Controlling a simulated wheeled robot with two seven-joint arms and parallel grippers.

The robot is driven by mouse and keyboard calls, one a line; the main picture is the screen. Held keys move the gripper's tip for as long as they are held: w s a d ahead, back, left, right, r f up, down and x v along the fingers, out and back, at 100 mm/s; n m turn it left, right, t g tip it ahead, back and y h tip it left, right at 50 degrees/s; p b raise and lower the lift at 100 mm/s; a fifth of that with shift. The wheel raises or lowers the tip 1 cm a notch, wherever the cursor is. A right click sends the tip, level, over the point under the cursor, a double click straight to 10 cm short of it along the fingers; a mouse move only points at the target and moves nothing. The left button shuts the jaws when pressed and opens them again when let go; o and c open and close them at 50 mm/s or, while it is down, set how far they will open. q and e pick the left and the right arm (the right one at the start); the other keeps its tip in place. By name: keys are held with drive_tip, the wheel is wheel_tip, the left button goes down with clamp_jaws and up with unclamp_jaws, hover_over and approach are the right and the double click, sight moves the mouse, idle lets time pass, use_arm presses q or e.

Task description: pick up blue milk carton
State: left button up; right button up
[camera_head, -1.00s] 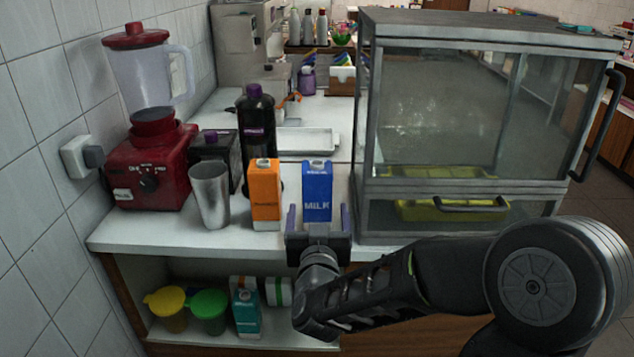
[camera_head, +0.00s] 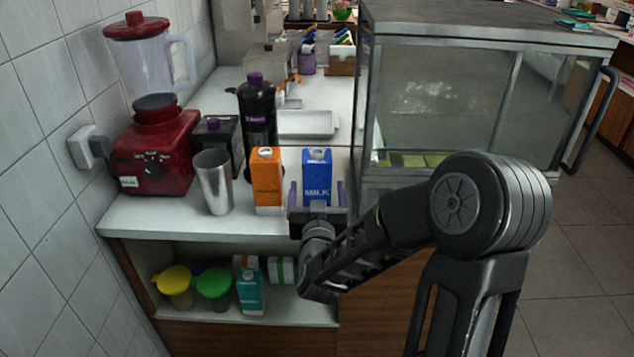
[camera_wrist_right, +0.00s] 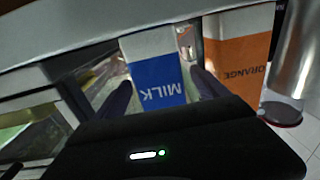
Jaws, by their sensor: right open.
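The blue milk carton (camera_head: 317,172) stands upright on the white counter, just right of the orange carton. My right gripper (camera_head: 317,194) is open in front of it, with one finger toward each side of its lower part. In the right wrist view the milk carton (camera_wrist_right: 158,72) appears upside down between and beyond the two fingertips of my right gripper (camera_wrist_right: 165,88). I cannot tell whether either finger touches it. My left gripper is not in view.
The orange carton (camera_head: 267,180) stands close on the left, then a metal cup (camera_head: 213,182) and a red blender (camera_head: 154,150). A glass display case (camera_head: 470,100) stands close on the right. A dark bottle (camera_head: 257,120) is behind. Cartons and lidded containers sit on the shelf below.

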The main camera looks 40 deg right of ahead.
drive_tip(key=shift+x, duration=1.2)
drive_tip(key=shift+c, duration=0.4)
clamp_jaws()
